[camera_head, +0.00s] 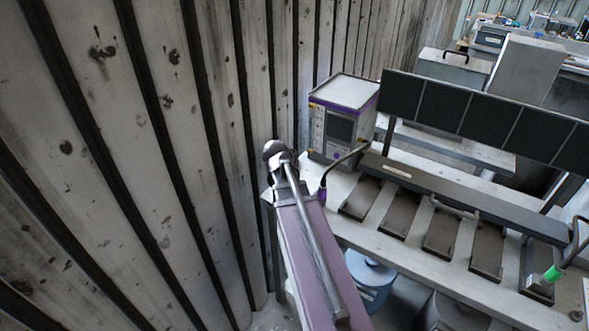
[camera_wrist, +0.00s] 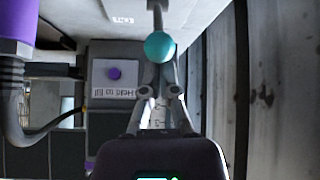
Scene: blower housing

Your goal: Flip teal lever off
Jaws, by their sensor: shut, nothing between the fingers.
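The teal lever shows in the wrist view as a round teal knob (camera_wrist: 160,46) on a short grey rod that runs up to a pale surface. My gripper (camera_wrist: 160,76) is shut and empty. Its fingertips are close to the knob, just below it in the picture. I cannot tell whether they touch it. In the head view I cannot make out the lever or the gripper's fingers; my arm covers part of that area.
A purple button (camera_wrist: 115,73) on a plate labelled "Hold to fill" is left of my fingers. A purple-ended hose (camera_wrist: 14,95) is at the far left. In the head view, a purple-trimmed box (camera_head: 340,120) stands on the bench (camera_head: 355,225) beside the corrugated wall (camera_head: 150,150).

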